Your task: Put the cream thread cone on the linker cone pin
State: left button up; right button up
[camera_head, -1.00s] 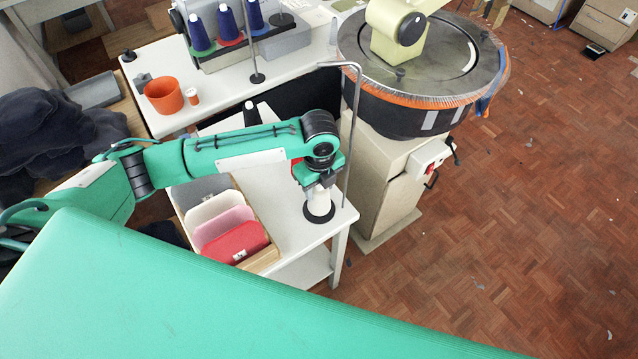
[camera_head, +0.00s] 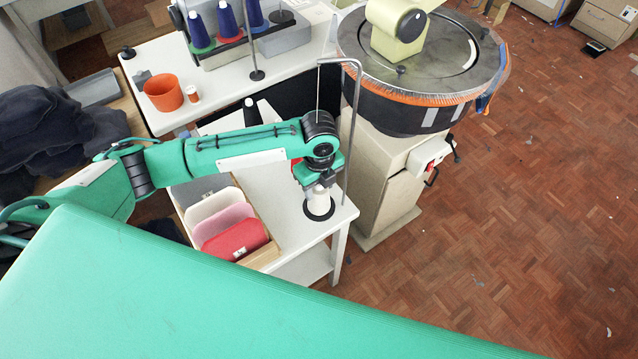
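The cream thread cone (camera_head: 319,202) stands upright at the front right corner of the white table, over a round black base (camera_head: 319,215). The linker cone pin itself is hidden, so I cannot tell how far the cone is down on it. My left gripper (camera_head: 320,186) points down right at the top of the cone. Its fingers are small and partly hidden by the wrist, and I cannot tell whether they grip the cone. My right gripper is not in view.
A bent metal rod (camera_head: 357,120) stands close beside my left wrist. A round linker machine (camera_head: 430,95) is behind to the right. A wooden tray (camera_head: 264,257) with coloured panels lies left of the cone. An orange cup (camera_head: 163,93) and several blue cones are farther back.

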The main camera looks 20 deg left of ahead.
pick_arm(q)
jog(key=o, duration=0.4)
jog(key=shift+o, duration=0.2)
jog(key=shift+r, duration=0.1)
notch_tip(320, 180, up, 12)
jog(key=b, duration=0.1)
dwell(0.5)
